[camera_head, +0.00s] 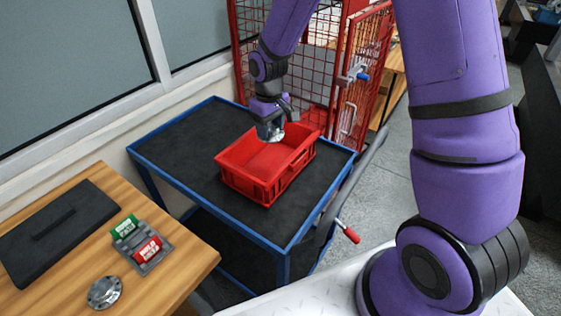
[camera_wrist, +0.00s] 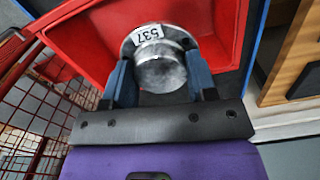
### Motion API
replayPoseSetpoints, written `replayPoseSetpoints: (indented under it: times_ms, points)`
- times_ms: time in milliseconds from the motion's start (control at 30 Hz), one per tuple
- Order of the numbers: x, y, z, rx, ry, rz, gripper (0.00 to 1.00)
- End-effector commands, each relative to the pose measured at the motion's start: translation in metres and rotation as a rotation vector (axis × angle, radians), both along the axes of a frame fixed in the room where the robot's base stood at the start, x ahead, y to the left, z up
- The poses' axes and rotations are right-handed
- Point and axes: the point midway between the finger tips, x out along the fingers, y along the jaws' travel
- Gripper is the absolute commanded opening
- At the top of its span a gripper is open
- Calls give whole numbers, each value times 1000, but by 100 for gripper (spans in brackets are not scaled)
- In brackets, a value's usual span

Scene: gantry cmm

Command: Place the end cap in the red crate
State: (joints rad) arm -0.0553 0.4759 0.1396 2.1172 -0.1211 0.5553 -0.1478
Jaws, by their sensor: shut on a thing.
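The red crate (camera_head: 238,183) stands on the black top of a blue-framed cart. My gripper (camera_head: 271,132) is above the back part of the crate in the head view. In the wrist view my gripper (camera_wrist: 158,80) is shut on the end cap (camera_wrist: 160,68), a round silver metal part with a flange and a white label reading 537. The crate's red inside (camera_wrist: 85,35) lies behind the end cap in that view. The end cap appears held above the crate's inside; the exact height is unclear.
The cart (camera_head: 180,137) has free black surface left of the crate. A wooden table (camera_head: 180,262) at lower left bears a black case (camera_head: 60,235), green and red label blocks (camera_head: 140,242) and another round metal part (camera_head: 104,292). A red mesh cage (camera_head: 330,70) stands behind the cart.

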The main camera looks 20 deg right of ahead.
Motion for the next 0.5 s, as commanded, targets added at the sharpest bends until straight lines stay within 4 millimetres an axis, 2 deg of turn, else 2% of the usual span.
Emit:
replayPoseSetpoints:
  times_ms: [167,500]
  points:
    - [-1,-1,-22,0,5,3,23]
    - [-1,-1,-100,0,5,3,23]
